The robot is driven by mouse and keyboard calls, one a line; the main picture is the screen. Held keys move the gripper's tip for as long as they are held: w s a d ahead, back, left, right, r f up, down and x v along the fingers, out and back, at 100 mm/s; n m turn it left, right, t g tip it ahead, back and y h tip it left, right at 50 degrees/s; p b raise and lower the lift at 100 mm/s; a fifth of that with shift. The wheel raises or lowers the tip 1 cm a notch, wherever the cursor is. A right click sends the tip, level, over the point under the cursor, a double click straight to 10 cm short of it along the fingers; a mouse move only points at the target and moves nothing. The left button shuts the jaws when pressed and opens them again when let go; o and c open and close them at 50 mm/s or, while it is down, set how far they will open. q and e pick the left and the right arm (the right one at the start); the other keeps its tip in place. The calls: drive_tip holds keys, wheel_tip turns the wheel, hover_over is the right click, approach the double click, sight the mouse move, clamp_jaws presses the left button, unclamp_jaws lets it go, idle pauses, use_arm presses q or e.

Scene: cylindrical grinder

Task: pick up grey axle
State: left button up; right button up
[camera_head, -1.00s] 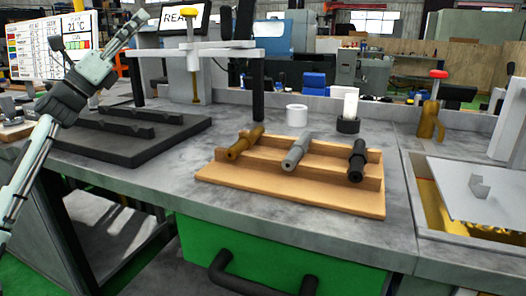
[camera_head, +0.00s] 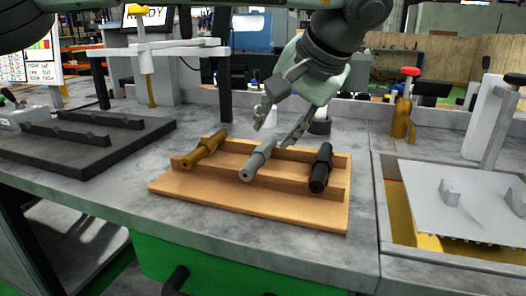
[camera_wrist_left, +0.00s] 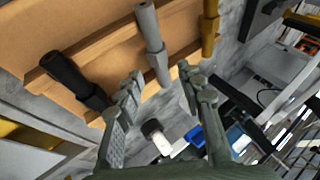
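The grey axle (camera_head: 257,162) lies in the middle of the wooden rack (camera_head: 235,202), between a brass-coloured axle (camera_head: 205,150) and a black axle (camera_head: 321,168). My left gripper (camera_head: 272,134) is open above the far end of the grey axle. In the left wrist view the grey axle (camera_wrist_left: 152,38) runs toward the gap between the open fingers (camera_wrist_left: 161,78), with its far end close to the fingertips. I see no grip on it. The black axle (camera_wrist_left: 72,78) and the brass axle (camera_wrist_left: 210,28) show on either side. My right gripper is not in view.
A dark fixture plate (camera_head: 80,148) with ridged bars lies left of the rack. A brass bottle with a red top (camera_head: 402,118) and a tray with a grey plate (camera_head: 455,190) are on the right.

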sight(263, 150)
use_arm(q)
drive_tip(key=x, duration=0.2)
drive_tip(key=shift+w+a+f, duration=0.1)
drive_tip(key=shift+a+f, duration=0.05)
drive_tip(key=shift+f, duration=0.15)
drive_tip(key=x, duration=0.4)
drive_tip(key=shift+w+f+p, duration=0.1)
drive_tip(key=shift+f+p, duration=0.25)
drive_tip(key=shift+f, duration=0.05)
clamp_jaws()
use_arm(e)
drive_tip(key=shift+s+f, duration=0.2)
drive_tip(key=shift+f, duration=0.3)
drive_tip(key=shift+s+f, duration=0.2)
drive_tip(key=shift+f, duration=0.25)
use_arm(q)
drive_tip(key=shift+r, duration=0.15)
